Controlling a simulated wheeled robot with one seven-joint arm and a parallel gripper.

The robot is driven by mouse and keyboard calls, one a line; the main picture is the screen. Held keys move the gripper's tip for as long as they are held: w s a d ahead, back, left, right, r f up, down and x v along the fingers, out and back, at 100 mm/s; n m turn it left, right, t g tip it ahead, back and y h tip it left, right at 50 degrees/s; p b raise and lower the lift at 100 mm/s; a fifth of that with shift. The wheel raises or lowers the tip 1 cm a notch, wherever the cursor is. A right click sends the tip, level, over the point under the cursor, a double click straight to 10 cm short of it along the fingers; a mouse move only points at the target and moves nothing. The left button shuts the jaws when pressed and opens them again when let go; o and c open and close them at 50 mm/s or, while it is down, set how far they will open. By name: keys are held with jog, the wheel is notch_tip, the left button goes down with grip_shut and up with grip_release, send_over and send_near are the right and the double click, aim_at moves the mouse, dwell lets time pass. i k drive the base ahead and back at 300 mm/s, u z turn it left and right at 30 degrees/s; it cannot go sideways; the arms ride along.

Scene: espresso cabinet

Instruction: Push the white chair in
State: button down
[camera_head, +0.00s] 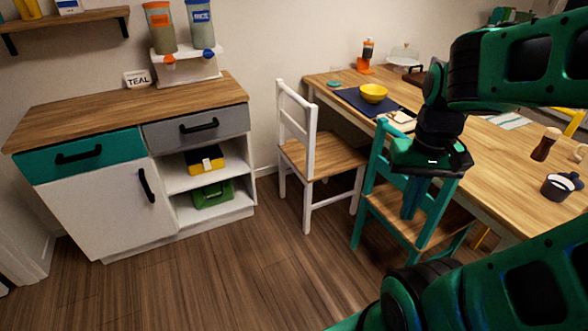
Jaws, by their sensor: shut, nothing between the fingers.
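The white chair (308,152) has a white frame and a wooden seat. It stands upright on the floor at the left end of the wooden table (492,150), its backrest on the side away from the table and its seat's right part close to the table's edge. My gripper (410,212) is shut and empty, pointing down in front of the teal chair (378,200), to the right of the white chair and apart from it. The gripper hides part of the teal chair's back and seat.
A cabinet (102,215) with teal and grey drawers stands at the left. Open floor (270,275) lies in front of the white chair. On the table are a yellow bowl (373,93) on a dark mat (347,98), a shaker (545,144) and a dark-lidded cup (560,187).

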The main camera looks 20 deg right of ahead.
aim_at(321, 155)
jog(key=z, duration=0.05)
jog(key=i, duration=1)
jog(key=u, duration=0.05)
